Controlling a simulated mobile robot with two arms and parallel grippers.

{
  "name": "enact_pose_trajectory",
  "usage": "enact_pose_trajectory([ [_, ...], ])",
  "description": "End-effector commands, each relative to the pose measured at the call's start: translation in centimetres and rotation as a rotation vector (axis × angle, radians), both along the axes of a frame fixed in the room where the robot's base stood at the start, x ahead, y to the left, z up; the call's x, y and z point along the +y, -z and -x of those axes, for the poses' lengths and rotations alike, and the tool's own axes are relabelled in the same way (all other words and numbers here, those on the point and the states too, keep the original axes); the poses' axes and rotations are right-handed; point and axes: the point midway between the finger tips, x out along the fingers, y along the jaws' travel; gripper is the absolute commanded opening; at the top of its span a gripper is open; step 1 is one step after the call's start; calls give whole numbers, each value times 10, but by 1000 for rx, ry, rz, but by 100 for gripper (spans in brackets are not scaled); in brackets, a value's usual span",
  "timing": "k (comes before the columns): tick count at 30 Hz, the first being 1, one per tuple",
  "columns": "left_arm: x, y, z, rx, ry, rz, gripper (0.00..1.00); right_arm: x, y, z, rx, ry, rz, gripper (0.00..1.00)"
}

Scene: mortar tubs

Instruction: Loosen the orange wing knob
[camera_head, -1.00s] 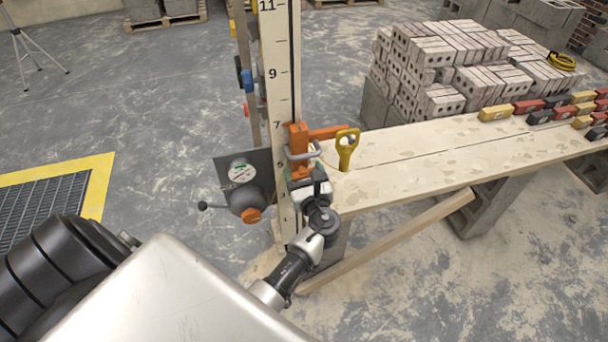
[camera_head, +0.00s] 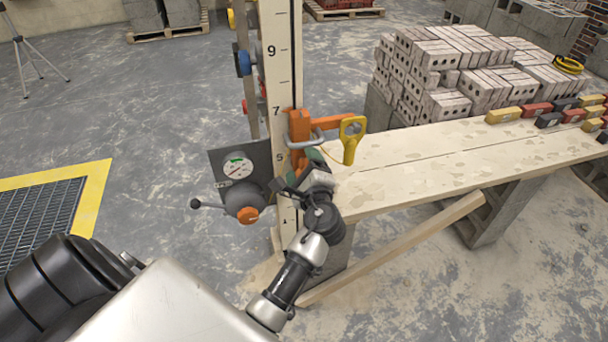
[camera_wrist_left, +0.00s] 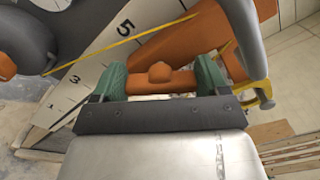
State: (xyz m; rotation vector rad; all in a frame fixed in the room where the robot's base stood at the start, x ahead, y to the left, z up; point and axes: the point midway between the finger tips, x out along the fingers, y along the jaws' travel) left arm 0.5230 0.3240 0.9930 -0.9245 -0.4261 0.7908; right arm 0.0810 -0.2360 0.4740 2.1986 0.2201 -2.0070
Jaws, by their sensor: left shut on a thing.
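The orange wing knob (camera_wrist_left: 160,82) shows in the left wrist view as a bar with a rounded hub in the middle. My left gripper (camera_wrist_left: 161,80) has its green fingertips at the two ends of the bar and is shut on it. In the head view my left gripper (camera_head: 312,170) is at the post, just below an orange clamp (camera_head: 299,128), and the knob is hidden there. The clamp sits on the white numbered post (camera_head: 281,70) near the 7. A yellow handle (camera_head: 352,138) stands beside it. My right gripper is not in view.
A gauge panel (camera_head: 238,168) with a black lever and another orange knob (camera_head: 247,215) is left of the post. A plank bench (camera_head: 420,155) extends right, with a diagonal brace (camera_head: 400,245) below. Bricks (camera_head: 440,75) are stacked behind it.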

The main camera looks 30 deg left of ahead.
Motion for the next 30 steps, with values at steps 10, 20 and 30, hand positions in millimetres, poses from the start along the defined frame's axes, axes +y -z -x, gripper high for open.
enact_pose_trajectory([
  [10,0,7,1,-239,-1,206,51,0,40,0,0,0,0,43],
  [20,0,6,1,-392,0,337,51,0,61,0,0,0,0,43],
  [30,0,3,1,-453,-1,388,51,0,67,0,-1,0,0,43],
])
